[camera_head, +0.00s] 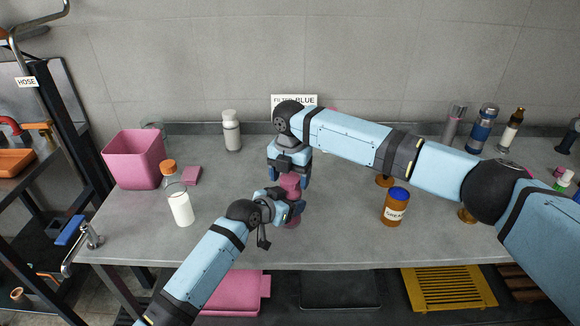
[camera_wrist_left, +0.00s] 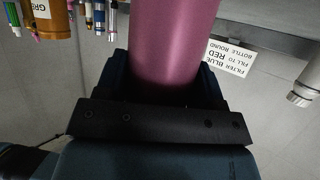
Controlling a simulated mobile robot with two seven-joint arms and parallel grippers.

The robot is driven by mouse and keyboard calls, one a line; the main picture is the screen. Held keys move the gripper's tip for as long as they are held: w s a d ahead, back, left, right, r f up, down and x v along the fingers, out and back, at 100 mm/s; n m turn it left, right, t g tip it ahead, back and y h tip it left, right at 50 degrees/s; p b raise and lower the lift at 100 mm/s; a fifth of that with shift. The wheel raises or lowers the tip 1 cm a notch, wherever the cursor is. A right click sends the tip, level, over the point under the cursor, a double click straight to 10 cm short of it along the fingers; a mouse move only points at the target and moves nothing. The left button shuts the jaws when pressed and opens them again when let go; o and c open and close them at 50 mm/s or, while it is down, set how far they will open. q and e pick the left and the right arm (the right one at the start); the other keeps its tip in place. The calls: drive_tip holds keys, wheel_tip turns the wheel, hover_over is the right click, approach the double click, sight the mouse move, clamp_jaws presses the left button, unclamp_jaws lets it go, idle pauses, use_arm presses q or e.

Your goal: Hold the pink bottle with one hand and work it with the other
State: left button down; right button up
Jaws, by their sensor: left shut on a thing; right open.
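The pink bottle (camera_head: 292,222) stands upright on the grey counter, partly hidden by both grippers. My left gripper (camera_head: 288,207) is shut around its body from the left. In the left wrist view the bottle (camera_wrist_left: 172,45) fills the space between the jaws. My right gripper (camera_head: 290,180) points down over the bottle's top, with its open fingers on either side of it. Whether those fingers touch the bottle I cannot tell.
A white-filled bottle (camera_head: 181,206), an orange-capped bottle (camera_head: 169,176) and a pink bin (camera_head: 134,160) stand left. A brown jar with a blue cap (camera_head: 394,208) stands right. A sign (camera_head: 280,99) is behind my right arm.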

drive_tip(key=shift+f, duration=0.15)
drive_tip(key=c, duration=0.9)
drive_tip(key=m, duration=0.6)
drive_tip(key=shift+m, duration=0.4)
drive_tip(key=o, duration=1)
